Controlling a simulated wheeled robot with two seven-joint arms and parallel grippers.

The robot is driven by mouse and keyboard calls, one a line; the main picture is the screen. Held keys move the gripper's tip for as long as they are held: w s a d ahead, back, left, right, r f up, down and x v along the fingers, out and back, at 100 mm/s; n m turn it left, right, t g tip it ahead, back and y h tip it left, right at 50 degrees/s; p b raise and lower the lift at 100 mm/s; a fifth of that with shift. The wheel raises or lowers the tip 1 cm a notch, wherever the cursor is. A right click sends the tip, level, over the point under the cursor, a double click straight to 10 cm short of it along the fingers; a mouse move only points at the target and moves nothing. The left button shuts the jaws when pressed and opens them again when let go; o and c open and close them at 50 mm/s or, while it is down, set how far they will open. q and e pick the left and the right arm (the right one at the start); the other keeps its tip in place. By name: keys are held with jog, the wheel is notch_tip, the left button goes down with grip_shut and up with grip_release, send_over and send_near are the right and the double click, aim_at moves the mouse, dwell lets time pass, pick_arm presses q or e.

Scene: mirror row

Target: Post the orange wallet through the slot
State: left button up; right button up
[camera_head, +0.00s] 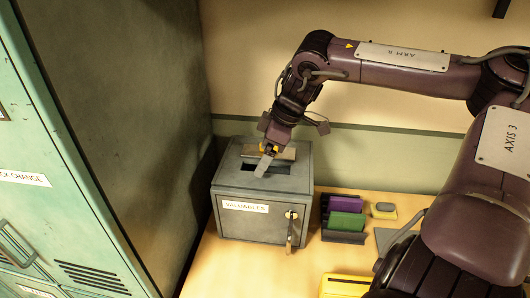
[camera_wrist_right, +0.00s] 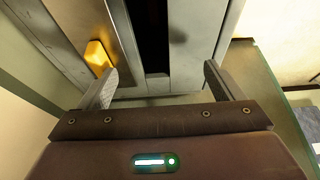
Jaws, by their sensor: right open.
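A grey metal box (camera_head: 235,226) labelled "VALUABLES" stands on the wooden counter. A dark slot (camera_head: 279,169) is in its top; it also shows in the wrist view (camera_wrist_right: 153,35) as a dark gap. My right gripper (camera_head: 266,164) is over the slot, pointing down, and partly hides it. In the wrist view its two fingers (camera_wrist_right: 162,80) are apart with nothing between them. My left gripper is not in view.
Right of the box is a dark rack (camera_head: 342,236) with purple (camera_head: 346,203) and green (camera_head: 346,221) wallets. A small yellow-and-grey item (camera_head: 384,210) lies beside it. A yellow object (camera_head: 342,285) is at the front. Green lockers (camera_head: 80,150) stand left.

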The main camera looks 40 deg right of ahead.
jog(key=shift+w+d+r, duration=0.2)
jog(key=shift+w+r, duration=0.05)
jog(key=b+v, duration=0.1)
jog(key=v, duration=0.6)
jog(key=shift+s+r+b, duration=0.15)
jog(key=shift+s+b, duration=0.15)
jog(key=shift+s, duration=0.05)
jog(key=shift+a, duration=0.15)
dwell(0.3)
